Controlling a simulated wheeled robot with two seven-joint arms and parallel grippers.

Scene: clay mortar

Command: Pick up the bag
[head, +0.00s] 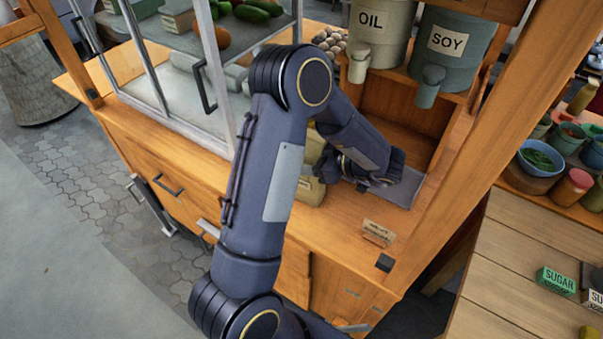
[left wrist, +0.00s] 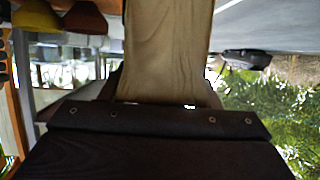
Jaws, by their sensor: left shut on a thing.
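A tan, cloth-like or paper-like bag (left wrist: 168,45) fills the upper middle of the left wrist view, right in front of my left gripper. Its lower part is hidden behind the dark gripper body. In the head view my left arm bends over the counter, and my left gripper (head: 374,183) is low over the wooden counter at the stall's opening. It is shut on the bag, though its fingers are mostly hidden. The bag cannot be made out clearly at the gripper in the head view. My right gripper is not in view.
A khaki block-like thing (head: 311,190) stands on the counter (head: 335,222) left of the gripper. A small sign (head: 378,232) stands at the counter's front. OIL (head: 377,32) and SOY (head: 450,50) containers are above. A glass case (head: 175,75) is left; a table (head: 510,260) is right.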

